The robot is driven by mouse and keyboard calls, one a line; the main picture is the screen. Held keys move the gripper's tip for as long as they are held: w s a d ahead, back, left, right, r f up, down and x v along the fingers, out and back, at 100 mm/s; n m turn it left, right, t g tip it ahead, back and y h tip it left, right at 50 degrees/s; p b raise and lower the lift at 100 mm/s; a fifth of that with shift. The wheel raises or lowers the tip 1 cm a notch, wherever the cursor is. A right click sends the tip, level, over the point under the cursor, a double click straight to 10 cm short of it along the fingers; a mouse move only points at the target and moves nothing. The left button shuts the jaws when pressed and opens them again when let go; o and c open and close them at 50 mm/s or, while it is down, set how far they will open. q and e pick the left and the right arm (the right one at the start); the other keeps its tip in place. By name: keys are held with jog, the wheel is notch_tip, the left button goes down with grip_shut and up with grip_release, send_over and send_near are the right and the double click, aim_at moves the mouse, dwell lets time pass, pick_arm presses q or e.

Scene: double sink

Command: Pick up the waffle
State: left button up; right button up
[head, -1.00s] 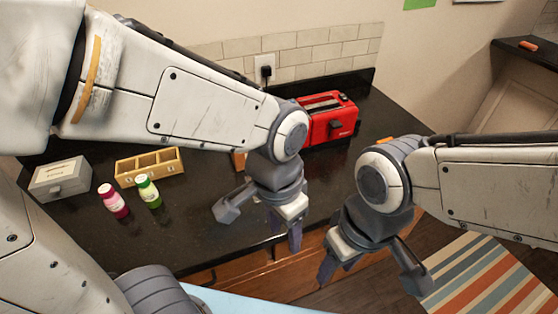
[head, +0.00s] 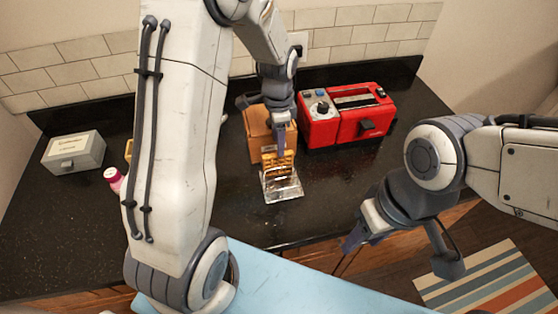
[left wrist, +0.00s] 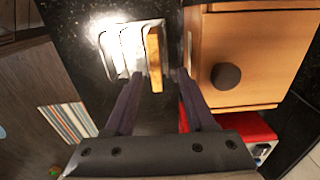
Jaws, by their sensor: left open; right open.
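The golden-brown waffle (head: 277,162) stands upright in a shiny metal rack (head: 283,189) on the dark counter. In the left wrist view the waffle (left wrist: 154,58) shows edge-on at the right side of the rack (left wrist: 110,60). My left gripper (head: 278,146) is open and points down just above the waffle. In the left wrist view the waffle's near end appears between the spread fingertips (left wrist: 158,78); I cannot tell whether they touch it. My right gripper (head: 398,256) is open and empty, off the counter's front edge at the right.
A wooden box (head: 262,128) with a dark knob in the wrist view (left wrist: 226,76) stands close behind the rack. A red toaster (head: 345,115) is to its right. A grey box (head: 73,152) and a pink bottle (head: 114,179) are at the left. The counter right of the rack is clear.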

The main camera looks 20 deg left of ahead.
aim_at(270, 160)
pick_arm(q)
jog(key=f+p, duration=0.1)
jog(key=f, duration=0.3)
jog(key=shift+s+f+p, duration=0.1)
jog(key=shift+s+p, duration=0.25)
jog(key=shift+s, duration=0.05)
jog(key=shift+d+f, duration=0.1)
jog(key=shift+f, duration=0.45)
grip_shut()
